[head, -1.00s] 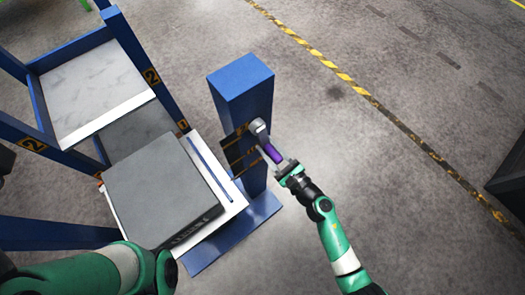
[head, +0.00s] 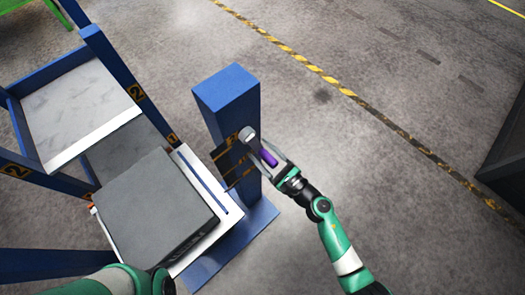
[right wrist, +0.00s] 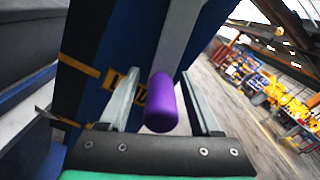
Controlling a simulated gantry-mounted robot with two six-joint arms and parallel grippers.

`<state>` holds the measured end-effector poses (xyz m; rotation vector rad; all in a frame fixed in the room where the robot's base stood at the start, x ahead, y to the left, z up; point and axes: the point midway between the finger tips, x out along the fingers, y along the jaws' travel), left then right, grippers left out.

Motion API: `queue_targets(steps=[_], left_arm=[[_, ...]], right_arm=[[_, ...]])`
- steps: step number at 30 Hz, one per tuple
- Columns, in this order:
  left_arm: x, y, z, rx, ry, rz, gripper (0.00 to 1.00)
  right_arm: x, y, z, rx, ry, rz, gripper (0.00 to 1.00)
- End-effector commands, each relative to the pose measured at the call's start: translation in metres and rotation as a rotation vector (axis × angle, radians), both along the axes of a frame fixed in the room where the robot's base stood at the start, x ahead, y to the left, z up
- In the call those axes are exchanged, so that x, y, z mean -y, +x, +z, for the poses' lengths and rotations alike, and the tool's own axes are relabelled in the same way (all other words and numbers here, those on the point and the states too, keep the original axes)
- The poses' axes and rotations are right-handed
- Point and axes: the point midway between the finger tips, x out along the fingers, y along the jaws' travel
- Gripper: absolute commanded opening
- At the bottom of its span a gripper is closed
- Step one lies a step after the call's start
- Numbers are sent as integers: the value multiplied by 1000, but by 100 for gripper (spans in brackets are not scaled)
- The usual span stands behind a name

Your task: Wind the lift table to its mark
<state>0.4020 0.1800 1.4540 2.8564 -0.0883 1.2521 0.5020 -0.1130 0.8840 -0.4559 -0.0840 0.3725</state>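The lift table's white platform (head: 232,213) carries a dark grey slab-like casting (head: 155,205). To its right stands a blue post (head: 227,100) with a grey crank arm (head: 249,138) and a purple crank handle (head: 268,157). My right gripper (head: 271,161) is at the handle. In the right wrist view the purple handle (right wrist: 162,103) lies between the two fingers of the gripper (right wrist: 163,105), with gaps on both sides, so it is open around the handle. My left arm shows at the bottom left; its gripper is out of view.
Dark plates with yellow marks (head: 230,160) sit on the post's left side. A blue rack (head: 95,60) with a pale shelf (head: 75,105) stands at the left. Open concrete floor with a yellow-black line (head: 345,91) lies to the right.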

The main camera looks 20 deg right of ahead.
Motion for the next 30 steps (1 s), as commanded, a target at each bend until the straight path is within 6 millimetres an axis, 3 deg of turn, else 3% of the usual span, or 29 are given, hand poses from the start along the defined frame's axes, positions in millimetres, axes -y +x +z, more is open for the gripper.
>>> queue_targets(steps=[10,21,25,30], left_arm=[[0,0,3,0,0,0,50],[0,0,13,0,0,0,50],[0,0,13,0,0,0,50],[0,0,13,0,0,0,50]], right_arm=[[4,-9,2,1,4,0,64],[34,-85,1,-2,4,-4,64],[41,-102,1,0,1,-2,64],[43,-108,1,0,1,0,64]])
